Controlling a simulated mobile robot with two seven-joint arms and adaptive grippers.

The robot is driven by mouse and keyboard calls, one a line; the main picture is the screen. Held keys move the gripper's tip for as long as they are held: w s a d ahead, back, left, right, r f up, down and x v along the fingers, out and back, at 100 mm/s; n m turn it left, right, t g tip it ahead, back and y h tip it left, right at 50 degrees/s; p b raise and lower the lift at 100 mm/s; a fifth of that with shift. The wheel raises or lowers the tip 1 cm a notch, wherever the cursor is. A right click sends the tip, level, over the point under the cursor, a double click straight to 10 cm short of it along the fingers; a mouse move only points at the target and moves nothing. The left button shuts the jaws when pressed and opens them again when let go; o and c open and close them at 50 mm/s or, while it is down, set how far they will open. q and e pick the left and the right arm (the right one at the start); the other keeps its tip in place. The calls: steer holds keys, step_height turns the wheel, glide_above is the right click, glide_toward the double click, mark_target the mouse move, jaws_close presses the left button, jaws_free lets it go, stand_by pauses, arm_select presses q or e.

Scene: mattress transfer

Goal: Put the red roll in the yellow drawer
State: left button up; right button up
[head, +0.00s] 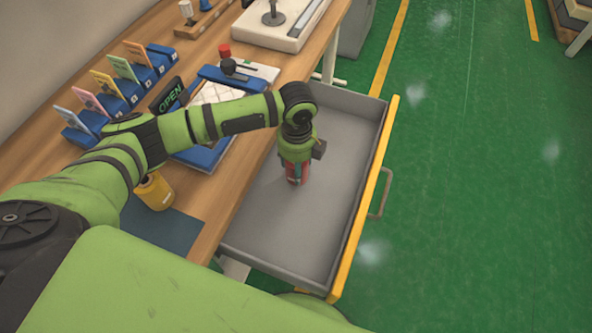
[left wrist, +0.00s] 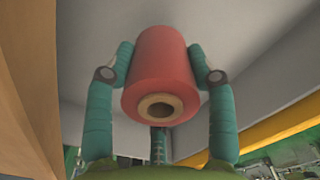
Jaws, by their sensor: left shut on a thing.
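The red roll (head: 296,174) is in my left gripper (head: 297,180), over the inside of the open yellow drawer (head: 366,200). The fingers press on both sides of the roll. The drawer has a yellow front and a grey interior that is otherwise empty. I cannot tell whether the roll touches the drawer floor. My right gripper does not show.
The wooden bench (head: 222,188) borders the drawer on the left. An OPEN sign (head: 172,95), colored cards in blue holders and a small red object (head: 225,50) are also on the bench.

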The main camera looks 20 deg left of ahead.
arm_select(q)
steer(key=shift+a+f, duration=0.1)
steer(key=shift+f, duration=1.95)
steer(key=shift+f, duration=0.1)
steer(key=o, duration=1.4)
steer(key=shift+f, duration=0.1)
step_height(320, 180, up, 12)
steer(key=shift+r, duration=0.2)
